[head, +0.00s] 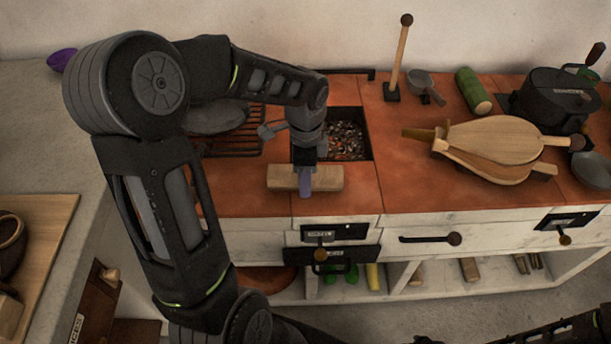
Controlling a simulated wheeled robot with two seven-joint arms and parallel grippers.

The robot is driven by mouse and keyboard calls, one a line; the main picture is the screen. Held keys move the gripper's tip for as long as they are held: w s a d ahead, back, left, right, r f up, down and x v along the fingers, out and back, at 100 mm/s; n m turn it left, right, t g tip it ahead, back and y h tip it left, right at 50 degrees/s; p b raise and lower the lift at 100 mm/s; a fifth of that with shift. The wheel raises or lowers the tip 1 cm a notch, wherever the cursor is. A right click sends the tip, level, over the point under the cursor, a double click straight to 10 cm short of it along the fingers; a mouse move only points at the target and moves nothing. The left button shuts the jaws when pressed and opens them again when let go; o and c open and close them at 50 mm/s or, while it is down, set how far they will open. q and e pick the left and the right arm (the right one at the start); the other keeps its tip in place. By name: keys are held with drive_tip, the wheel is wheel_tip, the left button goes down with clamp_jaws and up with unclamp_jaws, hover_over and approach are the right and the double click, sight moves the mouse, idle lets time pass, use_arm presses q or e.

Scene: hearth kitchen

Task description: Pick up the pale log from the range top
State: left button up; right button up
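The pale log (328,177) is a short light-brown block lying crosswise on the red range top (240,203), close to its front edge. My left gripper (304,180) points down over the middle of the log. One finger shows in front of the log's near side; the other finger is hidden behind the log and the gripper body. I cannot tell whether the fingers press on the log. The log appears to rest on the top. My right gripper is out of view; only part of that arm shows at the bottom right.
Behind the log is an open firebox of embers (346,140), with a dark grate (245,145) to its left. Bellows (495,138), a green roll (473,92), a black pot (555,98) and an upright wooden-handled tool (400,58) stand right. The top is clear just right of the log.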

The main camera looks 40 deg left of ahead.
use_arm(q)
clamp_jaws()
idle(0.3)
wheel_tip(320, 180, up, 10)
drive_tip(key=shift+r+p, duration=0.1)
drive_tip(key=shift+p, duration=0.45)
idle(0.6)
